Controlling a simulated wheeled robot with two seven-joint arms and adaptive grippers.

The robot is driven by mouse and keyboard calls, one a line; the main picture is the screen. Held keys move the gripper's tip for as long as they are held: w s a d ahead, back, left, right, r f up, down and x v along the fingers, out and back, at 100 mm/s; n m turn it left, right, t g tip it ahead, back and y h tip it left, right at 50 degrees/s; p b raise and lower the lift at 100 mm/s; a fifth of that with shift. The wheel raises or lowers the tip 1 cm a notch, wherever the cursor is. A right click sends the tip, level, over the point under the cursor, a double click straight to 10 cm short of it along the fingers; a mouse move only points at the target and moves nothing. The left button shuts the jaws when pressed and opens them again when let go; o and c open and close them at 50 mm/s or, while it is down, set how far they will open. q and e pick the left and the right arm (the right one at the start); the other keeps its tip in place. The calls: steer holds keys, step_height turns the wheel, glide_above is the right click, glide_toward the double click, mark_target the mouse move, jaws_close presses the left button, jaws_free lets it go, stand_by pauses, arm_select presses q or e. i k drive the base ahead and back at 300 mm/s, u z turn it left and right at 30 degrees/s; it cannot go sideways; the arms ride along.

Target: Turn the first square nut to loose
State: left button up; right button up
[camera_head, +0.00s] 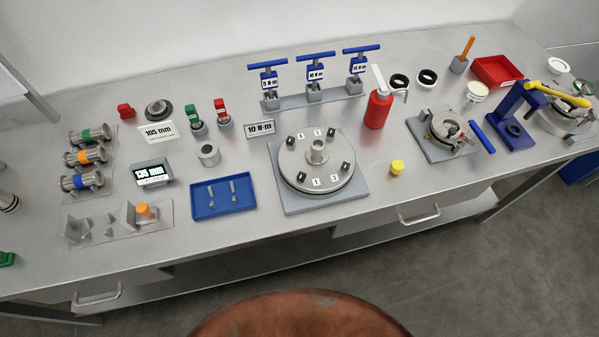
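A round metal flange (316,150) with a raised central hub lies on a grey square plate (290,203) near the bench middle. Several dark square nuts sit around its face, one at the front right (345,167) and one at the front left (302,176). Small white number labels (317,182) lie between them, too small to read surely, so I cannot tell which nut is the first. Three blue T-handled tools, left (268,78), middle (315,70) and right (357,68), stand upright in a grey rack behind the flange. Neither gripper is in view.
A blue tray (224,208) lies left, a red bottle (377,109) stands behind right, and a yellow-capped piece (397,167) is at right. Bare bench lies in front of the flange.

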mark_target(301, 178)
steer(key=u, duration=0.5)
steer(key=k, duration=0.55)
steer(key=u, duration=0.45)
